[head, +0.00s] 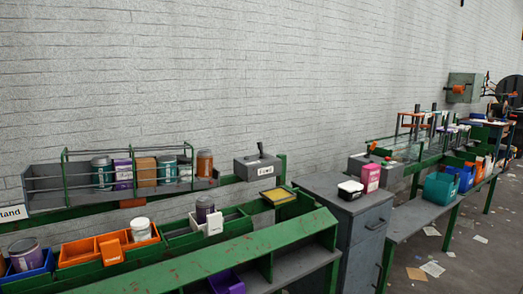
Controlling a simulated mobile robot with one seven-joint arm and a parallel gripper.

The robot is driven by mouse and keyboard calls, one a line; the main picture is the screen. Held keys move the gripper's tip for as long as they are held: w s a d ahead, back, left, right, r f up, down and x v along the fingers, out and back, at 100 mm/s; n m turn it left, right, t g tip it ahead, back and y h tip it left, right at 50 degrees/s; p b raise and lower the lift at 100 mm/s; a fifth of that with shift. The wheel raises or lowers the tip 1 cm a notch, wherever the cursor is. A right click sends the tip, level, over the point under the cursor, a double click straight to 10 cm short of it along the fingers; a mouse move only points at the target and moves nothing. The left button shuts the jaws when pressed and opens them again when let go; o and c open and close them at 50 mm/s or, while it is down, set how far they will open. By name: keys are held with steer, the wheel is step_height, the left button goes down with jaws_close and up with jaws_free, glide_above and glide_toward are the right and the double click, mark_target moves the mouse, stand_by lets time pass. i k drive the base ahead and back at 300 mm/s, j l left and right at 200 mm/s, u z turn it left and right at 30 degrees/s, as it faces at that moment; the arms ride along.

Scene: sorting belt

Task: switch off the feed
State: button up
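A grey box (258,168) with a short dark lever (261,150) on top stands at the right end of the near green-framed belt. The lever looks roughly upright. A small pale label is on the front of the box, too small to read. I cannot tell from the picture which one controls the feed. My gripper is not in view.
Cans and a brown box stand in the railed rack (45,181) at left. Orange bins (77,252) and a green-framed bench (215,254) lie in front. A grey cabinet (345,213) carries a pink box (370,178) and a white-lidded tub (350,189). Paper litters the floor at right.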

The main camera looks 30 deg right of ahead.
mark_target(261, 149)
steer(key=z, duration=0.45)
steer(key=i+l+z, duration=0.2)
steer(key=z, duration=0.15)
steer(key=i+l+z, duration=0.1)
steer(key=i+z, duration=0.25)
steer(key=i+l+z, duration=0.1)
steer(key=z, duration=0.25)
steer(key=i+z, duration=0.15)
steer(key=i, duration=0.75)
steer(key=i+j, duration=0.35)
steer(key=i, duration=0.1)
